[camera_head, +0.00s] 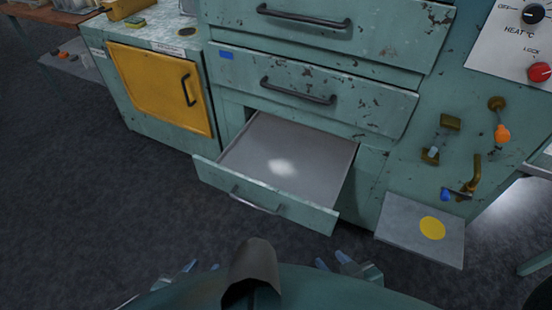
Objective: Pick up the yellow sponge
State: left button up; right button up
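A small yellow and green block (135,22), which looks like the sponge, lies on the worn countertop (160,30) at the upper left, above the yellow door. My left gripper (202,266) is at the bottom of the view, left of centre, with its two bluish fingertips apart and nothing seen between them. My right gripper (332,260) is at the bottom, right of centre, with its fingertips also apart and empty. Both grippers are far from the sponge. The rest of each gripper is partly cut off by the lower edge and my body.
An empty drawer (255,143) stands pulled out in the centre. Closed drawers (300,85) are above it. A yellow door (160,88) is shut at left. A brass-coloured object (125,9) lies behind the sponge. Valves (475,175) and a grey plate (400,222) are at right. Dark floor (90,200) is clear at left.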

aim_at(133, 22)
jog(key=i+j, duration=0.15)
jog(key=j, duration=0.25)
jog(key=i+j+z, duration=0.15)
jog(key=j, duration=0.2)
jog(key=i+j, duration=0.1)
jog(key=j, duration=0.3)
jog(key=i+j+z, duration=0.15)
jog(key=j, duration=0.25)
jog(key=i+j+z, duration=0.2)
jog(key=j, duration=0.4)
jog(key=j+z, duration=0.25)
jog(key=j, duration=0.3)
jog(key=j+z, duration=0.2)
jog(key=j, duration=0.45)
jog(key=j+z, duration=0.2)
jog(key=j, duration=0.45)
jog(key=j+z, duration=0.2)
jog(key=j, duration=0.4)
jog(key=j+z, duration=0.25)
jog(key=j, duration=0.35)
jog(key=k+j+z, duration=0.2)
jog(key=j, duration=0.4)
